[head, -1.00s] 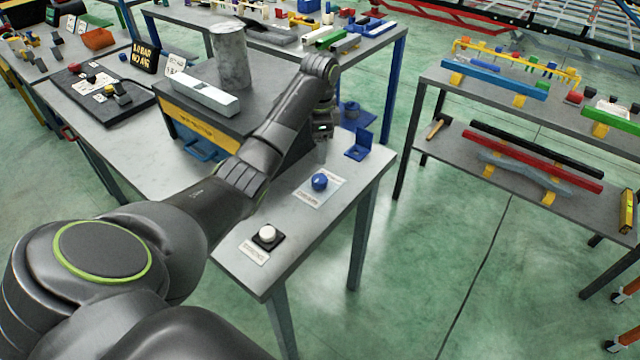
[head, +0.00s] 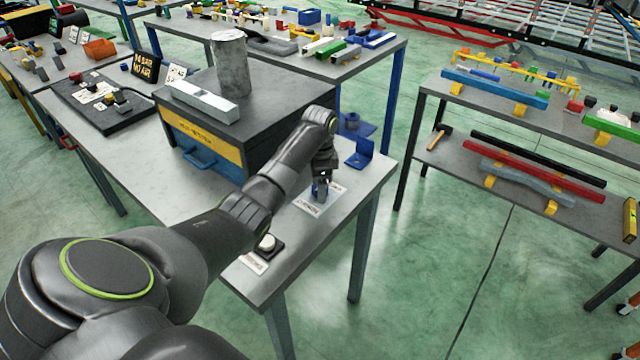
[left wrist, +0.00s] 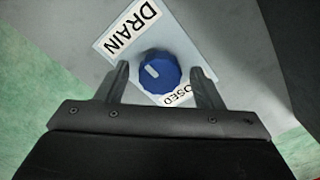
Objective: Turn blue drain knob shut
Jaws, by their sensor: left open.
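The blue drain knob (left wrist: 160,71) sits on a white label plate (left wrist: 128,38) marked DRAIN and, partly covered, "...OSED". A pale pointer line on the knob slants toward the upper left of the left wrist view. My left gripper (left wrist: 160,80) is open, with one finger on each side of the knob and a visible gap on both sides. In the head view my left gripper (head: 321,190) points down over the label plate (head: 322,204) and mostly hides the knob. My right gripper is in neither view.
A white round button (head: 267,242) on a black base stands nearer the table's front edge. A blue bracket (head: 361,153) stands to the right at the table edge. A grey box with a yellow band (head: 203,140) stands behind my arm.

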